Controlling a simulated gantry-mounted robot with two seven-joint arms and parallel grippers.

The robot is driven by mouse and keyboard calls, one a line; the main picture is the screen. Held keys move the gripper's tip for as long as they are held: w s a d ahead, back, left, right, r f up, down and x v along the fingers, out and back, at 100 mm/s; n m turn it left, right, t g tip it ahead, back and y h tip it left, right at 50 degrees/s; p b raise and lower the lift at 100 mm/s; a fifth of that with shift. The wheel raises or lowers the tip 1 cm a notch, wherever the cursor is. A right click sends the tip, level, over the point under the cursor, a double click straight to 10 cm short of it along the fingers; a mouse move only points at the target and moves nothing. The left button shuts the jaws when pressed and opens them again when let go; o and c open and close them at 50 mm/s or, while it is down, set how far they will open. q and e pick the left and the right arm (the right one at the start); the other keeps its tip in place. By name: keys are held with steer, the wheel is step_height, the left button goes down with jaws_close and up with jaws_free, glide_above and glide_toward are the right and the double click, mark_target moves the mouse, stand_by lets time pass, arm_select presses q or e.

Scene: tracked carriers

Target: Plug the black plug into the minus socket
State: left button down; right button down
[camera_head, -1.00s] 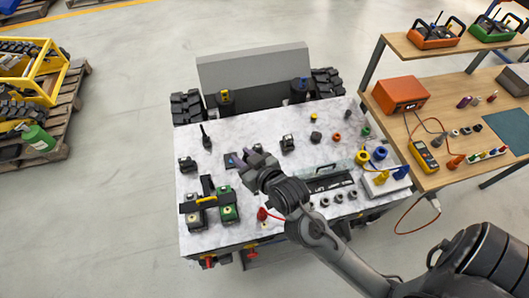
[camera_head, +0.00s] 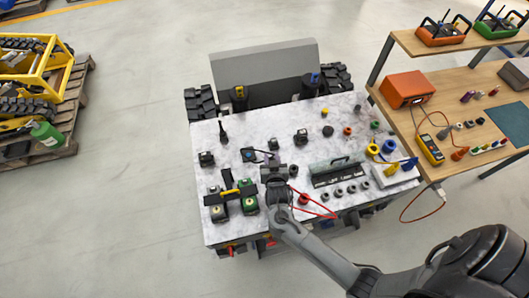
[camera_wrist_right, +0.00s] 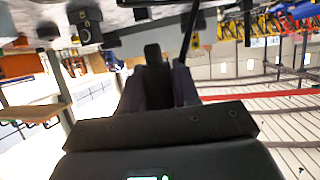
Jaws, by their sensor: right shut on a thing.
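My right gripper (camera_head: 272,160) is above the middle of the marble-topped carrier (camera_head: 222,235), its jaws toward the back of the table. In the right wrist view its two fingers (camera_wrist_right: 155,88) are shut on a small black piece, which I take to be the black plug (camera_wrist_right: 152,53). The plug is too small to make out in the head view. A small dark box with a blue round face (camera_head: 249,155) lies just left of the gripper. I cannot tell which fitting is the minus socket; my wrist and forearm hide part of the table. My left gripper is not in view.
A green block (camera_head: 249,199) with a yellow-and-black bar stands left of my wrist. A red plug (camera_head: 303,199) and looped red cable lie right of it. A tray with a handle (camera_head: 337,174) and several round parts stand further right. A wooden bench (camera_head: 455,170) is beyond.

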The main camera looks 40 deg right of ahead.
steer(key=shift+d+f+h+p, duration=0.2)
steer(key=shift+f+h+p, duration=0.1)
steer(key=shift+f+p, duration=0.1)
stand_by(0.3)
steer(key=shift+f+b, duration=0.95)
steer(key=shift+f, duration=0.45)
steer(key=shift+f+b, duration=1.1)
steer(key=shift+f, duration=0.35)
steer(key=shift+p, duration=0.35)
